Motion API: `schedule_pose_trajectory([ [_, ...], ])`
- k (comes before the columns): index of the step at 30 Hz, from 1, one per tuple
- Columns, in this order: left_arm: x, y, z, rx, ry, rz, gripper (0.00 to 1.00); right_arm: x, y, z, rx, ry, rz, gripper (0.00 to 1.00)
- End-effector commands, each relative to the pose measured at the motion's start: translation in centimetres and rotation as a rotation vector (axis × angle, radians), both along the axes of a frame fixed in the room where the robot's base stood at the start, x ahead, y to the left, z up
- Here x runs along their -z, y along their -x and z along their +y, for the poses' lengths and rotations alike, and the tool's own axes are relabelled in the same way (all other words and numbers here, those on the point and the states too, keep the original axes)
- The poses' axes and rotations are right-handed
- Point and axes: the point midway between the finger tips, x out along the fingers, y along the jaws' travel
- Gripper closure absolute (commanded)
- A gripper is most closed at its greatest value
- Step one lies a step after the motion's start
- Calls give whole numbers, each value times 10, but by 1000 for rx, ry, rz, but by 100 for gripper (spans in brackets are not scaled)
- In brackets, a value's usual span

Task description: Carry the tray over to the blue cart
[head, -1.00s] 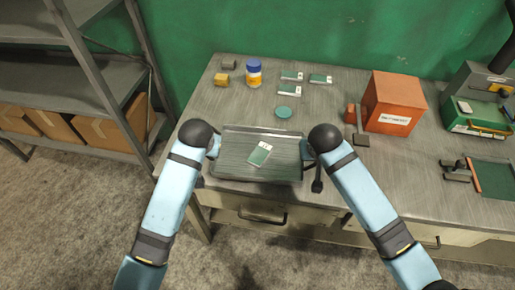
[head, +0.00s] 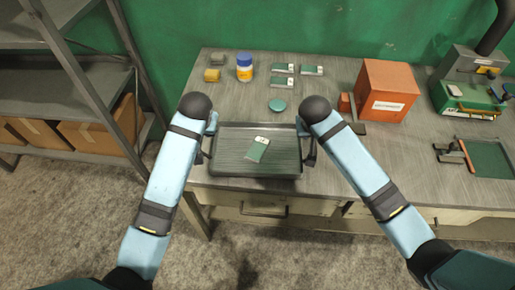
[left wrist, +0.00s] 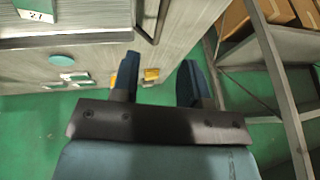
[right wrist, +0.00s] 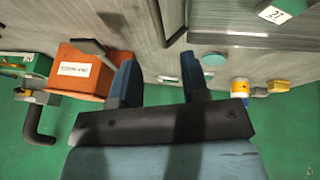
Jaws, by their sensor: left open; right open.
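The grey tray (head: 230,168) lies on the workbench near its front edge, with a green-and-white card (head: 258,148) on it. Dark upright handles stand at its left and right sides. My left gripper (head: 211,128) is open at the tray's left side; the left wrist view shows its two fingers (left wrist: 158,82) apart near the left handle (left wrist: 152,18). My right gripper (head: 306,132) is open at the right side; its fingers (right wrist: 158,82) are also apart near the right handle (right wrist: 172,22). Nothing shows between either pair of fingers. No blue cart is in view.
Behind the tray are a teal disc (head: 277,105), a white-and-blue bottle (head: 244,68), and several cards. An orange box (head: 387,92) and green equipment (head: 468,98) stand to the right. A metal shelf (head: 75,95) with cardboard boxes stands left. Carpeted floor in front looks free.

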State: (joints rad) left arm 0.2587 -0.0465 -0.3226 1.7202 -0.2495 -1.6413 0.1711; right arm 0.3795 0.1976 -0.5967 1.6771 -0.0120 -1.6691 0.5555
Motion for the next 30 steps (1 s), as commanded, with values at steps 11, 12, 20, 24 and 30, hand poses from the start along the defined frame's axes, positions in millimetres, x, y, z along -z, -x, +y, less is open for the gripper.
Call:
schedule_pose_trajectory([
  [11, 68, -29, 13, 0, -1, 3, 59, 68, -28, -16, 0, 2, 3, 58],
  [12, 74, -32, 14, 0, -1, 3, 59, 74, -30, -17, 1, 2, 3, 58],
  [20, 98, -42, 18, 1, 0, 1, 59, 98, -41, -22, 1, 1, 1, 58],
  [24, 101, -44, 18, 0, 1, 0, 59, 101, -42, -23, 0, 0, 0, 58],
  [30, 101, -44, 18, 0, 1, 0, 59, 101, -42, -23, 0, 0, 0, 58],
])
